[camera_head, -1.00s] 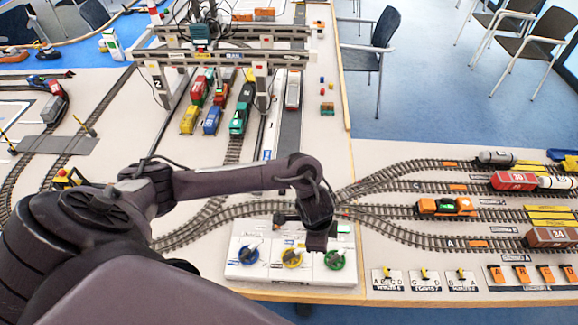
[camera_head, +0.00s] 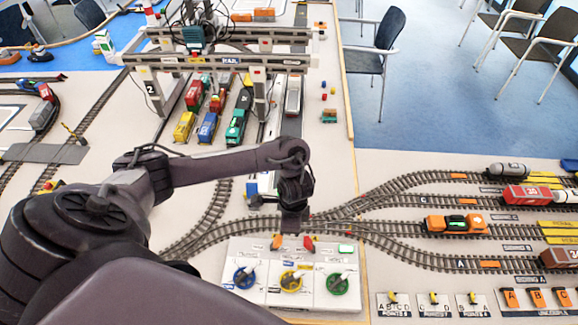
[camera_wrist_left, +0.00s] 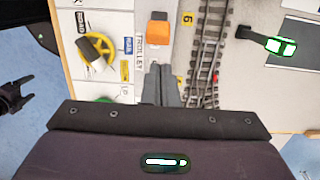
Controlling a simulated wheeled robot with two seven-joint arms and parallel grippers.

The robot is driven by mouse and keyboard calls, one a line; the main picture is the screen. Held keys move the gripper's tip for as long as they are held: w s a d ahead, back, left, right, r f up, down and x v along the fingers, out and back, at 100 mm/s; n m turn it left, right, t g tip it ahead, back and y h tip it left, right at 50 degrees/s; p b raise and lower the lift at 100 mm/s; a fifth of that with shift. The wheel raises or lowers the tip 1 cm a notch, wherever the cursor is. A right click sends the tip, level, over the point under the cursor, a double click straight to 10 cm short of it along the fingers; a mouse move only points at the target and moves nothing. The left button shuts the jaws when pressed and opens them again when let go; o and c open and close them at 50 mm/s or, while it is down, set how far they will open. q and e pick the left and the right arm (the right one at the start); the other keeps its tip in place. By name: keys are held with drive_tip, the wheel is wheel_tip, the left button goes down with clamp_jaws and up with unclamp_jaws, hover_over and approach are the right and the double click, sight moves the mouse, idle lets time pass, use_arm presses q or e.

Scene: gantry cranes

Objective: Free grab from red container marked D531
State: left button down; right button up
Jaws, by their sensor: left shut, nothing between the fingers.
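The gantry crane (camera_head: 215,60) stands at the back, with its dark teal grab (camera_head: 194,36) at the top beam. Under it are rows of coloured containers, including a red one (camera_head: 194,95); no D531 marking is readable. My left gripper (camera_head: 292,226) is above the back edge of the white control panel (camera_head: 257,270). In the left wrist view its fingers (camera_wrist_left: 164,75) are shut and empty, just beside an orange lever (camera_wrist_left: 157,31) labelled TROLLEY. Contact cannot be told. My right gripper (camera_wrist_left: 26,90) shows open at the wrist view's left edge.
Tracks (camera_head: 400,232) run behind the panel and to the right, carrying wagons. Small switch plates (camera_head: 434,303) lie to the right.

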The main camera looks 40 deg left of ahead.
sight(275, 244)
use_arm(q)
drive_tip(key=f, duration=0.3)
drive_tip(key=shift+s+f+b, duration=0.2)
drive_tip(key=shift+s+b, duration=0.1)
drive_tip(key=shift+w+a+f, duration=0.1)
drive_tip(key=shift+a+f, duration=0.05)
drive_tip(key=shift+f, duration=1.35)
use_arm(e)
drive_tip(key=shift+s+f, duration=0.1)
drive_tip(key=shift+f, duration=0.65)
drive_tip(key=shift+f, duration=0.1)
